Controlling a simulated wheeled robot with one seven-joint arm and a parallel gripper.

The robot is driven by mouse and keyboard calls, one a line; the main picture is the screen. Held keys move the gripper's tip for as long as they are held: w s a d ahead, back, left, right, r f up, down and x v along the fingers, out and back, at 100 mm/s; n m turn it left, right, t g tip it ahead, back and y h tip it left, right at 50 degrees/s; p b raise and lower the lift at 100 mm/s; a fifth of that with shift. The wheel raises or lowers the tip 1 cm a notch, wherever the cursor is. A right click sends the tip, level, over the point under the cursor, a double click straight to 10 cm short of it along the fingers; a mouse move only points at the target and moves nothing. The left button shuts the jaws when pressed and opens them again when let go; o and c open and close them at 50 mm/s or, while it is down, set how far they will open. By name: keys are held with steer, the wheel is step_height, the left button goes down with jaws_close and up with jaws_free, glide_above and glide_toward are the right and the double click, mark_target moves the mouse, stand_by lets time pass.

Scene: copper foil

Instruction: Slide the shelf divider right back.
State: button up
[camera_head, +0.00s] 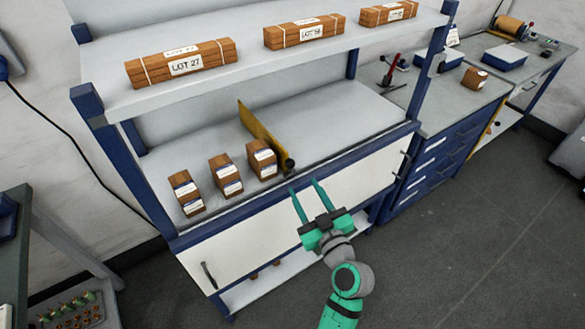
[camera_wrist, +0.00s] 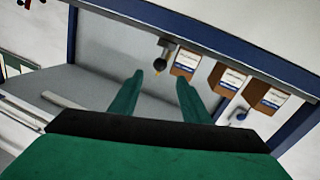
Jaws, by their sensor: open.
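The shelf divider (camera_head: 261,130) is a thin yellow upright panel on the middle shelf, running from back to front. A dark round knob (camera_head: 290,165) sits at its front end. The divider stands just right of the rightmost brown block. My gripper (camera_head: 304,187) is open and empty, in front of the shelf edge, near the knob and a little to its right. In the wrist view my two green fingers (camera_wrist: 160,77) are apart, and the knob (camera_wrist: 170,48) shows beyond the fingertips. Most of the panel is hard to make out there.
Three labelled brown blocks (camera_head: 226,176) stand left of the divider near the shelf's front. The shelf surface (camera_head: 335,115) right of the divider is clear. Bundles with lot labels (camera_head: 181,64) lie on the upper shelf (camera_head: 240,77). A blue post (camera_head: 430,60) bounds the right side.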

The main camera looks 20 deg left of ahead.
mark_target(292, 167)
steer(key=x, duration=0.9)
steer(key=shift+w+a, duration=0.2)
steer(key=shift+w, duration=0.05)
steer(key=shift+c, duration=0.4)
